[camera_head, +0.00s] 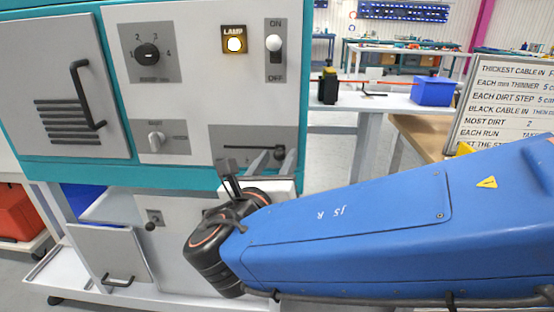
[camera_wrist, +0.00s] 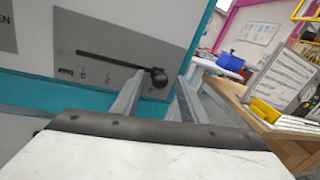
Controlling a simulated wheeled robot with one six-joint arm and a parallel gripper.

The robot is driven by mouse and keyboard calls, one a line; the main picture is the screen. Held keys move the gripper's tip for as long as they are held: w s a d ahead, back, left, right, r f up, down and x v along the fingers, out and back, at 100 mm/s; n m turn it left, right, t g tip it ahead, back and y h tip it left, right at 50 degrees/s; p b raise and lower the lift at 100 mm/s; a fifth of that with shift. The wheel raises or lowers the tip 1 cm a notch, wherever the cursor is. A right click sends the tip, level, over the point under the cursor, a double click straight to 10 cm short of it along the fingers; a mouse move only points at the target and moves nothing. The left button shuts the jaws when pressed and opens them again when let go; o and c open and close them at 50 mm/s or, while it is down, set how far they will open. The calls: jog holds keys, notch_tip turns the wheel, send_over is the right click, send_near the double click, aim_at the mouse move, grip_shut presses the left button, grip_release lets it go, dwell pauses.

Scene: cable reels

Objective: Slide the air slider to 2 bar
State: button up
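The air slider is a dark round knob (camera_wrist: 158,77) at the right end of a dark horizontal slot (camera_wrist: 105,58) on a grey plate (camera_wrist: 75,35). Small marks lie under the slot, too blurred to read in the wrist view. In the head view the slot (camera_head: 248,147) is at the lower right of the machine front, and the knob (camera_head: 279,150) is partly behind the fingers. My gripper (camera_wrist: 162,76) is open, with one finger on either side of the knob in the picture. I cannot tell whether a finger touches it.
The machine front also bears a rotary dial (camera_head: 147,54), a lit lamp (camera_head: 235,44), an ON/OFF switch (camera_head: 274,44) and a smaller knob (camera_head: 156,139). A cupboard door with a handle (camera_head: 92,95) is at left. A sign board (camera_head: 505,100) stands at right.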

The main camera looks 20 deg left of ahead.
jog(key=shift+w, duration=0.15)
grip_shut()
jog(key=a, duration=0.2)
jog(key=s+a, duration=0.1)
jog(key=a, duration=0.2)
jog(key=s+a, duration=0.1)
jog(key=a, duration=0.2)
jog(key=shift+d, duration=0.1)
grip_release()
jog(key=s, duration=1.7)
jog(key=shift+s+d, duration=0.15)
jog(key=shift+d, duration=0.2)
